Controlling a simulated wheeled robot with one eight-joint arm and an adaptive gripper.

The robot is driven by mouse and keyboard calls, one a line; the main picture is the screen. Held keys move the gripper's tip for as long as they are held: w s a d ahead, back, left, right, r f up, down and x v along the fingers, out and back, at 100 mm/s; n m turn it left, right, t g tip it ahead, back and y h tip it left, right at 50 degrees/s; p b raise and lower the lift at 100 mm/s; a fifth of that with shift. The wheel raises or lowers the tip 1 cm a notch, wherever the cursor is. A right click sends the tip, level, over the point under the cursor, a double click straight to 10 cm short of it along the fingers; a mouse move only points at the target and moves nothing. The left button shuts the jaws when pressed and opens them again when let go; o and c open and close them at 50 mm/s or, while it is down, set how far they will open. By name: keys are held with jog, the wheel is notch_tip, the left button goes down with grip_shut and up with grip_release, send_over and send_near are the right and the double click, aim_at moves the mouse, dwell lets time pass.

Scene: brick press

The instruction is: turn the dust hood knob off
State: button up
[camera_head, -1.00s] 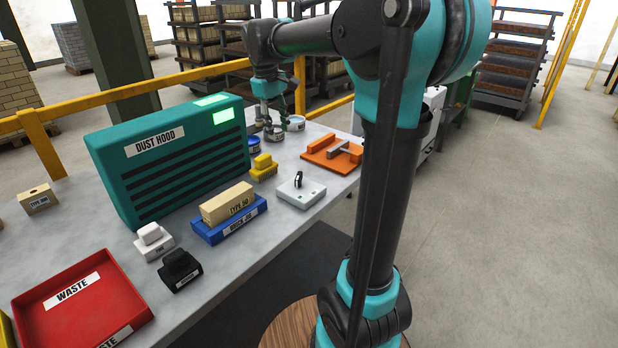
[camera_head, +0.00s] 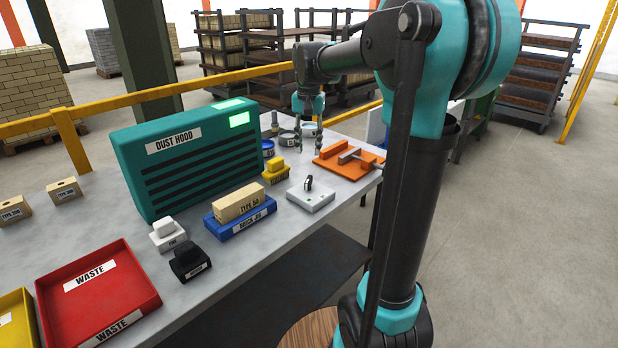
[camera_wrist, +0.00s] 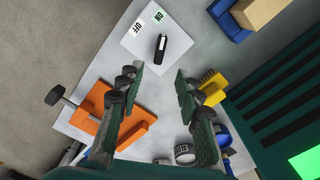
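The dust hood knob (camera_head: 308,183) is a black bar on a white square plate (camera_head: 312,199) near the table's front edge. In the wrist view the knob (camera_wrist: 161,46) lies beyond my fingertips, its length tilted a little off the picture's vertical. The plate (camera_wrist: 143,47) carries a green ON label and a white OFF label along one edge. The teal dust hood (camera_head: 190,155) stands behind, with a lit green panel. My gripper (camera_wrist: 158,78) is open and empty, its fingers apart. In the head view my gripper (camera_head: 309,145) hangs above the table behind the knob, not touching it.
An orange clamp fixture (camera_head: 350,160) and a yellow brush (camera_head: 275,172) lie near my gripper. A blue tray (camera_head: 238,224) with a brick, white and black blocks, and a red waste bin (camera_head: 98,292) stand left. Round tins (camera_head: 287,138) sit behind.

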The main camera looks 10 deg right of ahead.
aim_at(309, 178)
notch_tip(309, 178, down, 11)
jog(key=shift+f, duration=0.15)
dwell(0.4)
grip_shut()
